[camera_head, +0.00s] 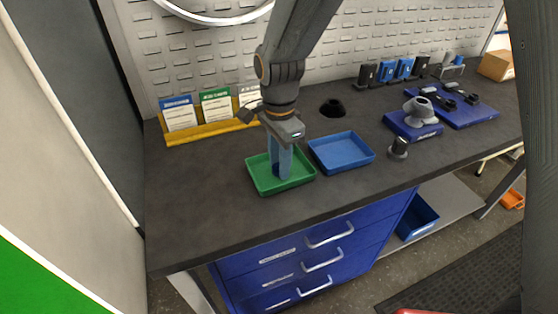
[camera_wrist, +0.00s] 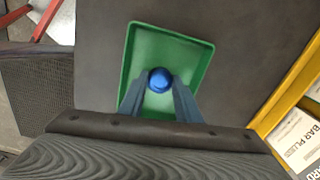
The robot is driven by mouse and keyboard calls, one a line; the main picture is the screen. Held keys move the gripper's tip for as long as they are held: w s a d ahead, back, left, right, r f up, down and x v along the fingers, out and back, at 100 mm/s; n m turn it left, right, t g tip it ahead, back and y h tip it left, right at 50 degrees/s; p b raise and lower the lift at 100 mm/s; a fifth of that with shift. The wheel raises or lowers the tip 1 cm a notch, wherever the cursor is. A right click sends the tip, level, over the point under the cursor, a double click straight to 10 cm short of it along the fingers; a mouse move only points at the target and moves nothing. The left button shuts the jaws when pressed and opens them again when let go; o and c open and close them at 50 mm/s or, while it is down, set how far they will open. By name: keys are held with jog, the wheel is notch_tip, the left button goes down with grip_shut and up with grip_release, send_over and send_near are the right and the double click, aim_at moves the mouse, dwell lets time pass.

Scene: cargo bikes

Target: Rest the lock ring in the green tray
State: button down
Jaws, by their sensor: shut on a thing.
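The green tray (camera_head: 262,187) lies on the dark workbench, and it also fills the middle of the wrist view (camera_wrist: 209,62). My gripper (camera_head: 281,172) points straight down with its fingertips over the tray's floor, inside its rim. In the wrist view its two grey-blue fingers (camera_wrist: 160,86) are shut on a small round shiny blue thing, the lock ring (camera_wrist: 160,77). The lock ring is mostly hidden by the fingers in the head view. I cannot tell whether it touches the tray floor.
A blue tray (camera_head: 342,153) sits close to the right of the green one. A yellow card rack (camera_head: 205,131) stands behind at left. A dark round part (camera_head: 333,108), a small knob-like part (camera_head: 399,148) and blue mats with parts lie further right. The bench's front left is clear.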

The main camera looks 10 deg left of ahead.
jog(key=c, duration=1.2)
grip_release()
